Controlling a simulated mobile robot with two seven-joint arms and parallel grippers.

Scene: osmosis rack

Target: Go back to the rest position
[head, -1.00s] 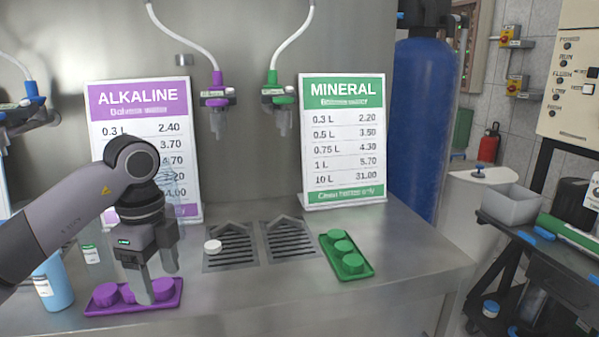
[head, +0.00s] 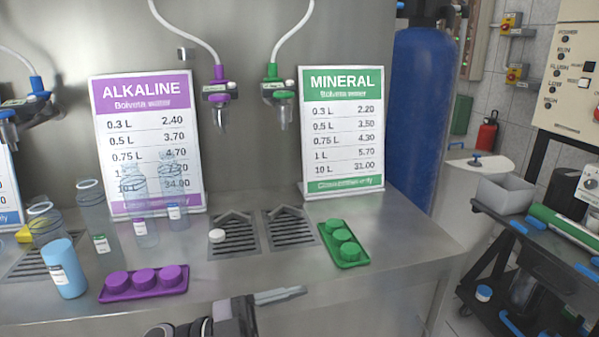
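My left gripper (head: 280,296) is at the bottom edge of the head view, low in front of the counter. Its fingers point to the right, and I cannot tell whether they are apart. Nothing is visible in it. The rest of my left arm is mostly cut off by the lower edge. My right gripper is not in view. The purple tray (head: 112,298) with purple caps lies on the counter, clear of the gripper. The green tray (head: 362,262) with green caps lies further right.
Clear bottles (head: 92,210) stand on the counter at left, by a blue cup (head: 64,270). A white cap (head: 216,236) lies at the left edge of a drain grate (head: 235,240). Price signs (head: 343,130) stand behind. A black cart (head: 540,265) is at right.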

